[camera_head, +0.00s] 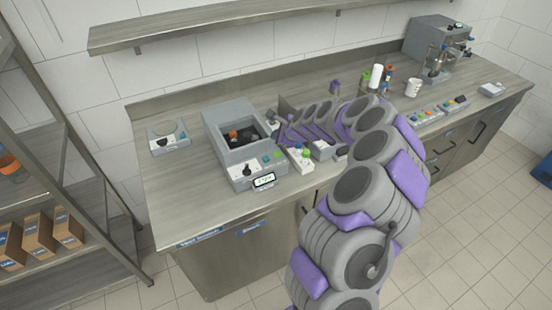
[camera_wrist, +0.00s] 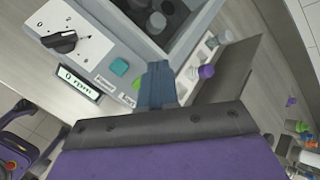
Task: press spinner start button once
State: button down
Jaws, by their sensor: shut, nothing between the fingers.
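The spinner (camera_head: 229,135) is a grey box on the bench with an open well. Its front panel (camera_wrist: 85,40) shows a black knob (camera_wrist: 58,42), a teal button (camera_wrist: 119,67) and a green button (camera_wrist: 137,83) with small labels beside them. The label by the green button seems to read start. The display (camera_wrist: 75,82) reads 0 rpm; it also shows in the head view (camera_head: 263,180). My gripper (camera_wrist: 158,70) is shut and empty, with its fingertips close beside the green button. I cannot tell whether they touch the panel.
A small white box with green and red knobs (camera_head: 301,159) stands right of the spinner. A grey device (camera_head: 167,137) stands to its left. A white rack with vials (camera_wrist: 207,58) lies right of my fingers. Bare bench (camera_head: 185,195) is at the front left.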

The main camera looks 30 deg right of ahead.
aim_at(279, 155)
jog(key=f+b, duration=0.1)
jog(key=f, duration=0.2)
jog(key=d+f+b, duration=0.1)
jog(key=f+b, duration=0.1)
jog(key=shift+d+f, duration=0.15)
jog(key=shift+f, duration=0.25)
jog(key=shift+a, duration=0.5)
jog(key=shift+d, duration=0.35)
jog(key=shift+a, duration=0.2)
jog(key=shift+d, duration=0.1)
jog(key=shift+f, duration=0.2)
dwell(0.4)
jog(key=shift+f, duration=0.15)
